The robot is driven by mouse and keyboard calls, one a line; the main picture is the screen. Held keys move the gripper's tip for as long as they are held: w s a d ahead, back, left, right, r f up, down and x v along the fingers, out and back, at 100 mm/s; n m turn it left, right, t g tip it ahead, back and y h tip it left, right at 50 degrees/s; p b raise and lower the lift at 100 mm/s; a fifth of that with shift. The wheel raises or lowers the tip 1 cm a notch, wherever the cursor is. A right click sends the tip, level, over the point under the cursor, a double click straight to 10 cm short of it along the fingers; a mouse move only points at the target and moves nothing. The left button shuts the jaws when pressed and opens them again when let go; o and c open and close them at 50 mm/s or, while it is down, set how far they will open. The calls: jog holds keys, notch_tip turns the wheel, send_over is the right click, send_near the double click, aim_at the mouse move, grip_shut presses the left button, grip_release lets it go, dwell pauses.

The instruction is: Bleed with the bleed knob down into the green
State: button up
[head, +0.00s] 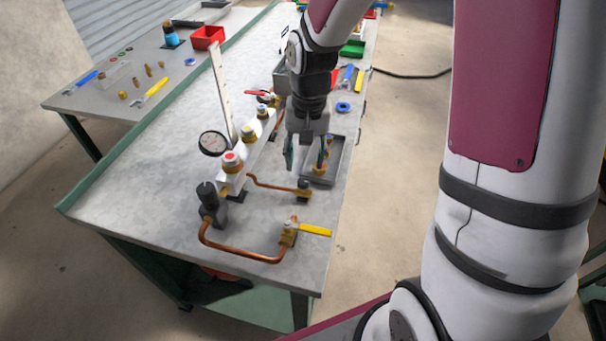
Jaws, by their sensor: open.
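A pressure gauge (214,142) with a white dial stands at the left of a white manifold (232,182) on the workbench. Its needle and any green band are too small to read. I cannot tell which part is the bleed knob. My gripper (306,162) points down, open, right of the manifold and by a grey tray.
The grey tray (341,164) holds brass parts. A copper pipe (240,254) runs to a valve with a yellow lever (315,230) at the near edge. A red lever (258,93) is behind. Blue ring (343,107) lies right. The bench's left side is clear.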

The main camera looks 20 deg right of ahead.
aim_at(303, 181)
notch_tip(303, 181, down, 7)
jog(key=shift+a+r, duration=0.15)
grip_shut()
